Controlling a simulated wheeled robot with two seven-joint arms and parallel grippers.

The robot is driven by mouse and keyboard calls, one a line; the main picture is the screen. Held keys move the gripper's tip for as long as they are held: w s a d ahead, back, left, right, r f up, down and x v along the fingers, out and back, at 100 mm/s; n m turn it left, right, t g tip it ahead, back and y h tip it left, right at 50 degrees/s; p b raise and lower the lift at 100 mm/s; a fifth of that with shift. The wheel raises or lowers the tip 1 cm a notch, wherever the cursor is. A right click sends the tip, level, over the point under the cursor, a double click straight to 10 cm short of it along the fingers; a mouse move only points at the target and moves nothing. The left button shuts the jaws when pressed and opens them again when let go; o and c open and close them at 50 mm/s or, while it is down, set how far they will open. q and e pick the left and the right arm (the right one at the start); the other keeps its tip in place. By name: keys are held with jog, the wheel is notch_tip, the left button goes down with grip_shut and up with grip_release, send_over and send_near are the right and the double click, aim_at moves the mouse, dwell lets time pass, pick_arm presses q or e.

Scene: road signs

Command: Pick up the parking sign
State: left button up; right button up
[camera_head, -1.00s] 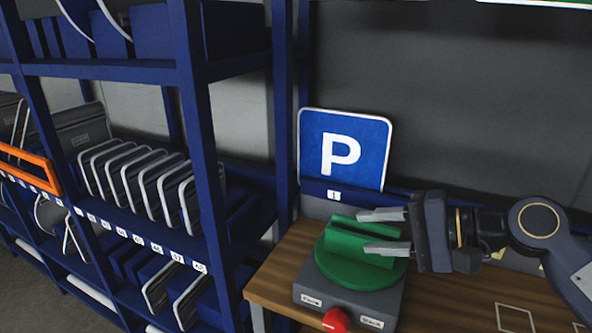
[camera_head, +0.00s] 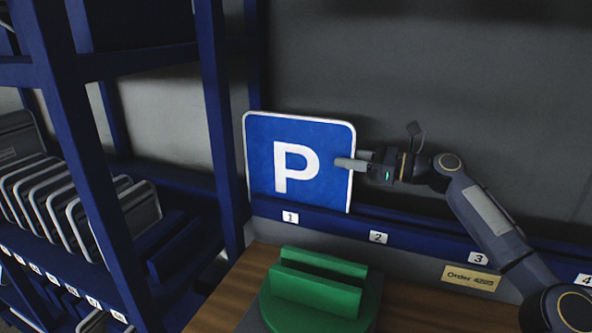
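The parking sign (camera_head: 268,165) is a blue square with a white P and a pale rim. It stands upright in the blue rail (camera_head: 330,222) at the slot labelled 1, against the grey wall. My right gripper (camera_head: 350,161) is at the sign's right edge. One finger overlaps the front face; the other seems partly hidden behind the edge. Whether the fingers are apart or pressed on the sign is not clear. My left gripper is not in view.
A green slotted holder (camera_head: 318,290) sits on the wooden table (camera_head: 225,290) below the sign. A blue shelf rack (camera_head: 95,160) with grey-rimmed plates stands at the left. Numbered slots along the rail to the right look empty. An order label (camera_head: 470,278) is at the right.

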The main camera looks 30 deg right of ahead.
jog(key=x, duration=0.2)
jog(key=shift+w+a+r, duration=0.1)
jog(key=shift+w+a, duration=0.05)
jog(key=shift+a, duration=0.05)
grip_shut()
jog(key=shift+r, duration=0.1)
dwell(1.2)
